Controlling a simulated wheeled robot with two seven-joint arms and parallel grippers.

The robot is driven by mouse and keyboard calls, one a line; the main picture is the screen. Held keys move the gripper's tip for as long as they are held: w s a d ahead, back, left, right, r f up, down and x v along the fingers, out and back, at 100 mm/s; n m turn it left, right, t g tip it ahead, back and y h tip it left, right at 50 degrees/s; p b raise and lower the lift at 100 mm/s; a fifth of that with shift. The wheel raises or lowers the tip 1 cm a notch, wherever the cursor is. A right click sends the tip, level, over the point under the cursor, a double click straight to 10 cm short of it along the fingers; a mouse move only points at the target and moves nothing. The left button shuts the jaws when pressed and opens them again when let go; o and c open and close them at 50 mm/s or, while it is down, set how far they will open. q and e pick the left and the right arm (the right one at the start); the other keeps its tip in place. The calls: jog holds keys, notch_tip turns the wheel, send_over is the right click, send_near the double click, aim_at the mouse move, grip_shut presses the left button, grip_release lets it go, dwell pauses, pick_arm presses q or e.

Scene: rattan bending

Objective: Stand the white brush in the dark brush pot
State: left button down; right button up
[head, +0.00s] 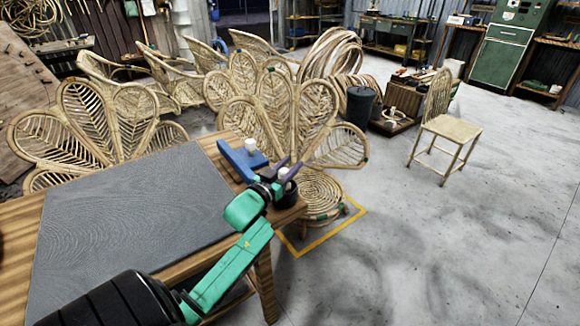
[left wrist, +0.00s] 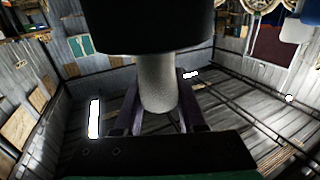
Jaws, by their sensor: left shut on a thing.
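My left gripper (head: 282,170) is at the far right corner of the table, with its purple fingers shut on the white brush (head: 284,173). In the left wrist view the brush is a pale cylinder (left wrist: 157,85) between the fingers (left wrist: 159,110). The dark brush pot (head: 291,192) stands at the table corner, directly by the gripper and partly hidden by it. A large black shape, apparently the pot (left wrist: 150,25), meets the brush's end in the wrist view. I cannot tell how far the brush is inside it. My right gripper is not in view.
A blue stand (head: 238,160) with a white cylinder (head: 250,146) is on the table just left of the gripper. A grey mat (head: 120,220) covers much of the wooden table. Rattan chairs (head: 270,110) stand close behind. Open floor (head: 440,240) lies right.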

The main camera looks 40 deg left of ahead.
pick_arm(q)
jog(key=shift+f, duration=0.25)
jog(key=shift+c, duration=2.4)
grip_release()
jog(key=s+d, duration=0.1)
jog(key=s, duration=1.1)
jog(key=shift+r, duration=0.3)
